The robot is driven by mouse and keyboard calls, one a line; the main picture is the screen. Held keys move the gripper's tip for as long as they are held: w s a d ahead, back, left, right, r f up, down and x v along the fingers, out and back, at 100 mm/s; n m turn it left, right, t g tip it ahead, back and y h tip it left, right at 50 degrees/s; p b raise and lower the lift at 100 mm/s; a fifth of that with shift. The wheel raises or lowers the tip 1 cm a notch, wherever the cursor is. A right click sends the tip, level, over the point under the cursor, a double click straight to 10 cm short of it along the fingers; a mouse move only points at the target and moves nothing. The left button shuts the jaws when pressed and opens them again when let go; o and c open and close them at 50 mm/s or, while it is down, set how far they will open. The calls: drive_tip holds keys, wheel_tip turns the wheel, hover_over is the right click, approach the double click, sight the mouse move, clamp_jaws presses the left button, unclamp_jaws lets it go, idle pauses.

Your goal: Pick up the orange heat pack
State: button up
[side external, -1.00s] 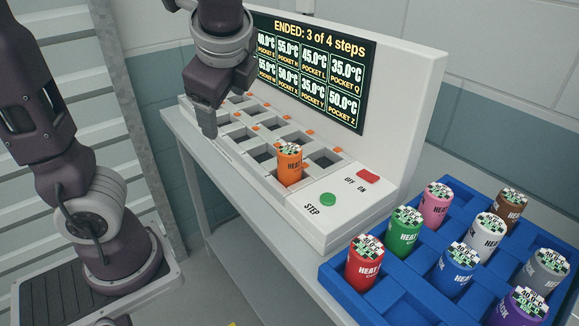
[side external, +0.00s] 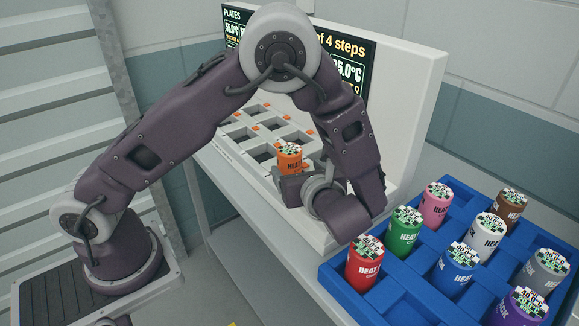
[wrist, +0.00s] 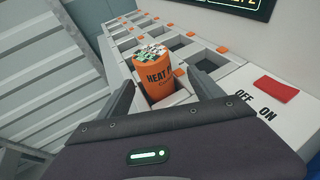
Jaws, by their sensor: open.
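The orange heat pack (side external: 289,157) stands upright in a pocket of the white plate station, its checkered top showing. It also shows in the wrist view (wrist: 159,78), just beyond and between my fingers. My gripper (wrist: 165,98) is open, with one finger to each side of the pack's lower part. In the side view my gripper (side external: 291,186) is low beside the pack, on its near right side, and hides its base. I cannot tell whether either finger touches the pack.
The white station (side external: 420,110) has several empty pockets and a display partly hidden by my arm. A red switch (wrist: 276,89) lies right of the pack in the wrist view. A blue crate (side external: 345,292) holds several other coloured heat packs at the right.

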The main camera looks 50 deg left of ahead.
sight(293, 167)
drive_tip(key=x, duration=0.5)
drive_tip(key=shift+s+a+r, duration=0.15)
drive_tip(key=shift+s+a, duration=0.1)
drive_tip(key=shift+s, duration=0.05)
clamp_jaws()
